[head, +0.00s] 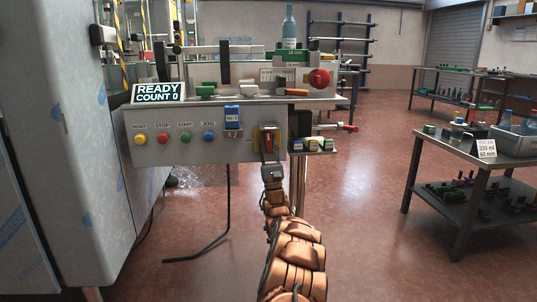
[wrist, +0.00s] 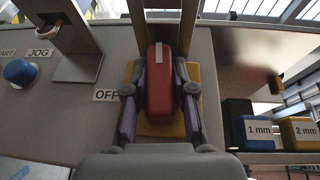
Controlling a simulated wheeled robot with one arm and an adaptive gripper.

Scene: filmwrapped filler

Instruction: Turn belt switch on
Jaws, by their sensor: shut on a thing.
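The belt switch is a red rotary handle (head: 267,141) on a yellow plate at the right end of the machine's grey front panel. In the wrist view the handle (wrist: 160,95) points up the picture, with a light mark near its top. An OFF label (wrist: 106,95) is left of the yellow plate (wrist: 160,129); no ON label is visible. My gripper (head: 269,160) reaches the switch from the front. In the wrist view my gripper (wrist: 160,75) has one finger on each side of the red handle and is shut on it.
A small shelf with labelled blocks (wrist: 258,132) is close on the right. The display (head: 158,93) reads READY, COUNT 0. A side table (head: 462,205) stands further right.

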